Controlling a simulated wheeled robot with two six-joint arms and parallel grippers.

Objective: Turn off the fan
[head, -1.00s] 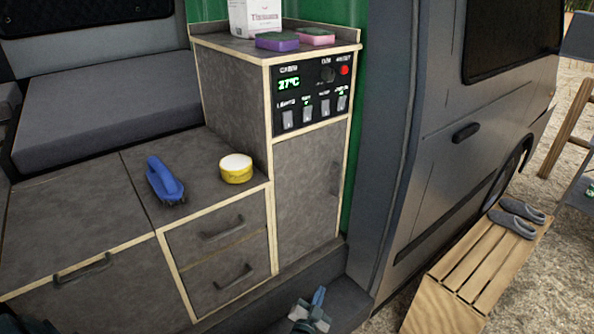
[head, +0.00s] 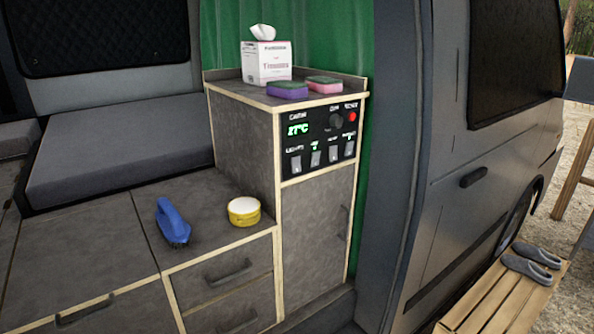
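A black control panel (head: 318,139) is set in the upper front of the tall cabinet. A row of several pale rocker switches (head: 315,158) runs along the bottom, some with small green lights. The labels are too blurred to read surely. Neither of my grippers shows in the head view.
A tissue box (head: 267,63), a purple sponge (head: 287,90) and a pink sponge (head: 324,84) stand on the cabinet top. A blue brush (head: 172,222) and a yellow tin (head: 244,211) are on the lower counter. Slippers (head: 528,267) lie on a wooden crate (head: 497,298) outside.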

